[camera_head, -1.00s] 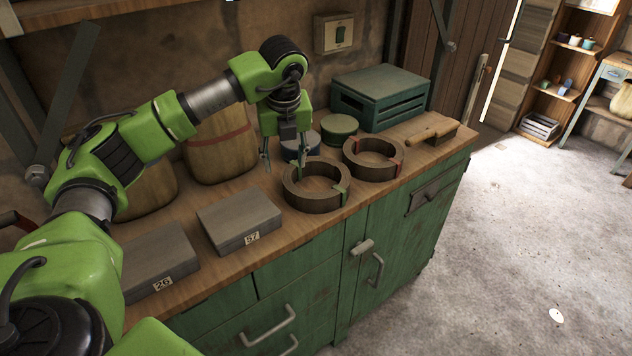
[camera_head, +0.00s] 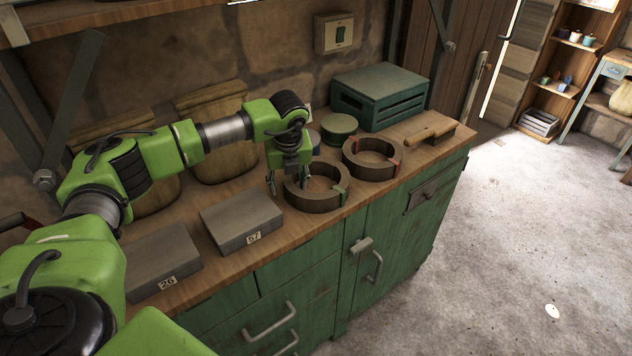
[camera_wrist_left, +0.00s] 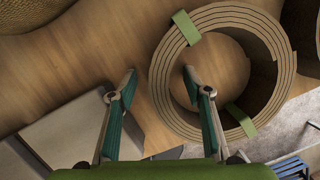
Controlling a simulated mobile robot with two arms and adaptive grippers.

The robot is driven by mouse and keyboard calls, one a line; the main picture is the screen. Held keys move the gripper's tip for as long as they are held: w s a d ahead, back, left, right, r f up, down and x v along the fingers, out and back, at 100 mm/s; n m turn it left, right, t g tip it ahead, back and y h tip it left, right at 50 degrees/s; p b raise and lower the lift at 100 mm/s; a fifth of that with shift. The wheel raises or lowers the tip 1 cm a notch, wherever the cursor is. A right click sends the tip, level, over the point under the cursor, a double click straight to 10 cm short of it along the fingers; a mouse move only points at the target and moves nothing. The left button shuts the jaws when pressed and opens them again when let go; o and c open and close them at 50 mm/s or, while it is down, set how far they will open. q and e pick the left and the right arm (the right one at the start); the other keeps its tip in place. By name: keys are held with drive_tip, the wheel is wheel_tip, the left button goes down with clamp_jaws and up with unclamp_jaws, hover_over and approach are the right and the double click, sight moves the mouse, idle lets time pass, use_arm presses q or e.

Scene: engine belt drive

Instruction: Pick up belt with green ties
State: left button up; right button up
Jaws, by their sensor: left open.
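The belt with green ties (camera_head: 316,203) is a brown coiled ring lying on the workbench. It also shows in the left wrist view (camera_wrist_left: 163,88), with one green tie (camera_wrist_left: 186,27) on its far side and another (camera_wrist_left: 240,121) on its near side. My left gripper (camera_head: 287,186) is open and low at the belt's left wall. In the left wrist view the fingers of the left gripper (camera_wrist_left: 160,80) stand apart, one outside the ring and one over its opening. Contact with the belt cannot be told. My right gripper is not in view.
A belt with red ties (camera_head: 373,171) lies right of the green-tied one. Two grey boxes marked 57 (camera_head: 240,219) and 26 (camera_head: 162,262) lie to the left. A green crate (camera_head: 381,95), a round green tin (camera_head: 339,128) and a brush (camera_head: 431,133) are behind and right.

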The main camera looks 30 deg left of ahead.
use_arm(q)
clamp_jaws()
drive_tip(key=shift+r, duration=0.1)
drive_tip(key=shift+w, duration=0.1)
